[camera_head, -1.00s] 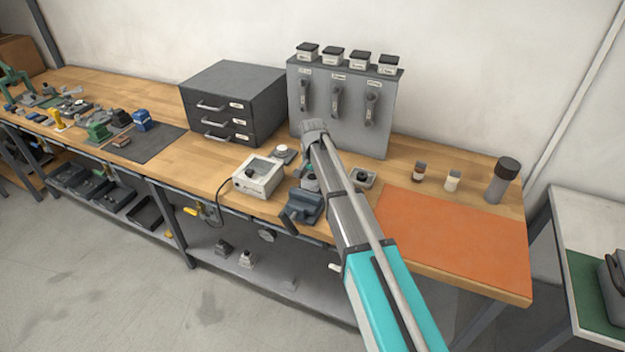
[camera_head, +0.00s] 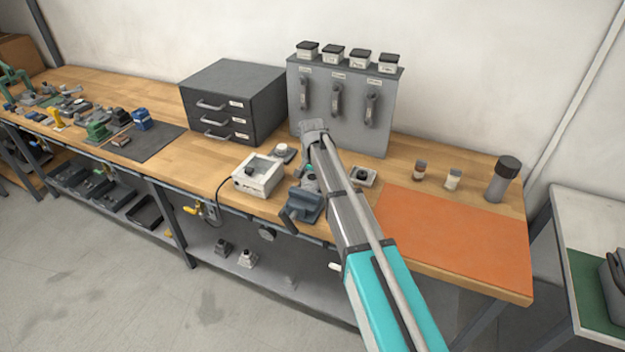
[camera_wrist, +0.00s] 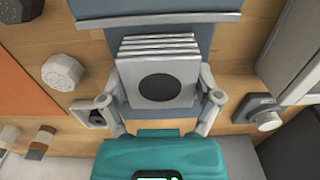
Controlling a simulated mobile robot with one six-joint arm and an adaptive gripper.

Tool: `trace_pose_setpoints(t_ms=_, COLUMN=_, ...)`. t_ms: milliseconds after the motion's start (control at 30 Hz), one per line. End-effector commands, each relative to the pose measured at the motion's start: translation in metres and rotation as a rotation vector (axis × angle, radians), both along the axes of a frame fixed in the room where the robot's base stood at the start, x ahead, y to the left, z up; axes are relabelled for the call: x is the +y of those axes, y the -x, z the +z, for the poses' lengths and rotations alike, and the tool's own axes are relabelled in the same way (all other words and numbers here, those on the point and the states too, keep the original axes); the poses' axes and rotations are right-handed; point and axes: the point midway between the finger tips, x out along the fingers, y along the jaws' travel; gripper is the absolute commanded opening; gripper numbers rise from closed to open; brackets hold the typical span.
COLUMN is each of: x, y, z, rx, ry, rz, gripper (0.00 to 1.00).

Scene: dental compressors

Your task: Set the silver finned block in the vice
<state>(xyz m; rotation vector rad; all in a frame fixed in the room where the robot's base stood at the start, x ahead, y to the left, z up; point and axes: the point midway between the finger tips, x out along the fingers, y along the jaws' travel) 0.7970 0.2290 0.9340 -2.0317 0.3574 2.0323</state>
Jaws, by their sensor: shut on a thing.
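The silver finned block (camera_wrist: 158,80) is in the wrist view, with stacked fins along its top edge and a dark round spot on its face. My gripper (camera_wrist: 160,98) has a finger on each side of the block and is shut on it. The blue-grey vice (camera_head: 304,204) stands near the bench's front edge in the head view. Its body also shows behind the block in the wrist view (camera_wrist: 88,8). The block overlaps the vice there; I cannot tell whether they touch. In the head view my arm largely hides the gripper and block.
A white box device (camera_head: 258,177) stands left of the vice, with a cable. A small grey tray (camera_head: 364,177) is just right of my arm. The orange mat (camera_head: 455,235) is clear. A grey cabinet (camera_head: 345,110) with handles stands behind.

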Motion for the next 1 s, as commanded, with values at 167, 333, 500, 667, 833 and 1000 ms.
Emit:
trace_pose_setpoints(t_ms=167, x=0.0001, y=0.0001, z=-0.0033, rx=0.0, ry=0.0, rz=0.0, gripper=0.25)
trace_pose_setpoints(t_ms=333, x=0.0001, y=0.0001, z=-0.0056, rx=0.0, ry=0.0, rz=0.0, gripper=0.25)
trace_pose_setpoints(t_ms=500, x=0.0001, y=0.0001, z=-0.007, rx=0.0, ry=0.0, rz=0.0, gripper=0.25)
trace_pose_setpoints(t_ms=667, x=0.0001, y=0.0001, z=-0.007, rx=0.0, ry=0.0, rz=0.0, gripper=0.25)
trace_pose_setpoints(t_ms=833, x=0.0001, y=0.0001, z=-0.0069, rx=0.0, ry=0.0, rz=0.0, gripper=0.25)
trace_pose_setpoints(t_ms=1000, x=0.0001, y=0.0001, z=-0.007, rx=0.0, ry=0.0, rz=0.0, gripper=0.25)
